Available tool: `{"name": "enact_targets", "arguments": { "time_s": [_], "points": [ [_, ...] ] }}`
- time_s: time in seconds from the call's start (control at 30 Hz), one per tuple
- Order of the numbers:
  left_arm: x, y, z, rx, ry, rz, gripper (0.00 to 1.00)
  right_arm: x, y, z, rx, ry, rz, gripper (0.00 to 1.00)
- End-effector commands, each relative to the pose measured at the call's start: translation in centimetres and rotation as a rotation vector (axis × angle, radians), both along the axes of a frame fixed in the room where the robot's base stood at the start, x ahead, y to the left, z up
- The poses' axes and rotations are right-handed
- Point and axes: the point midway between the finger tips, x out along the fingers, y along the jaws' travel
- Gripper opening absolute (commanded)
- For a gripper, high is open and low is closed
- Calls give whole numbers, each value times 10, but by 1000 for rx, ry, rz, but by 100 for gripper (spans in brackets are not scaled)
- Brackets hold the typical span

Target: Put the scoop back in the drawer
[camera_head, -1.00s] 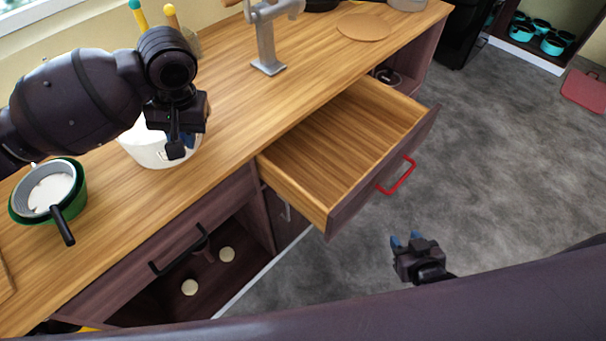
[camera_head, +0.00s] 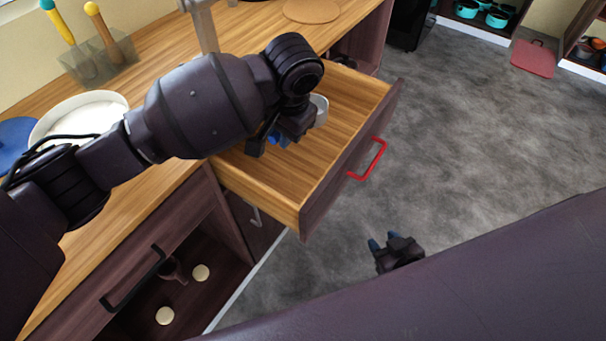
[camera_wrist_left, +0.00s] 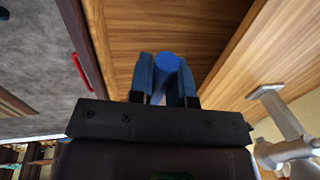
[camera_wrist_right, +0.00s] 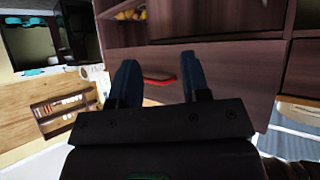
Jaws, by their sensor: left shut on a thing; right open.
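The drawer (camera_head: 293,196) is pulled open from the counter, with a red handle (camera_head: 368,160) on its front. My left gripper (camera_head: 277,138) is over the open drawer. It is shut on the blue handle of the scoop (camera_wrist_left: 168,66), seen end-on between its fingers in the left wrist view. A pale round cup (camera_head: 319,109), apparently the scoop's bowl, shows just beyond the gripper in the head view. The arm hides much of the scoop, and I cannot tell whether it touches the drawer floor. My right gripper (camera_head: 384,246) is open and empty, low over the floor.
A white container (camera_head: 92,108) and a blue round item (camera_head: 14,140) are on the counter at left, near a clear holder (camera_head: 98,68) with colourful-handled utensils. A round cork mat (camera_head: 311,10) lies farther back.

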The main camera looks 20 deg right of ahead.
Motion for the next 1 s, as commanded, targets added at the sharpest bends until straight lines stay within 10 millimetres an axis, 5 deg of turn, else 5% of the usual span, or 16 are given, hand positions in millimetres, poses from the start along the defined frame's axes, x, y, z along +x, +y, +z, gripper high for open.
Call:
{"name": "enact_targets", "arguments": {
  "time_s": [0.6, 1.0],
  "points": [
    [-1, 1, -126, 1, 7, -1, 0, 1, 1, -22, -4, 16, 11, 43],
    [0, 1, -156, 0, 4, -1, 0, 8, 3, -23, -4, 6, 17, 43]
  ]
}}
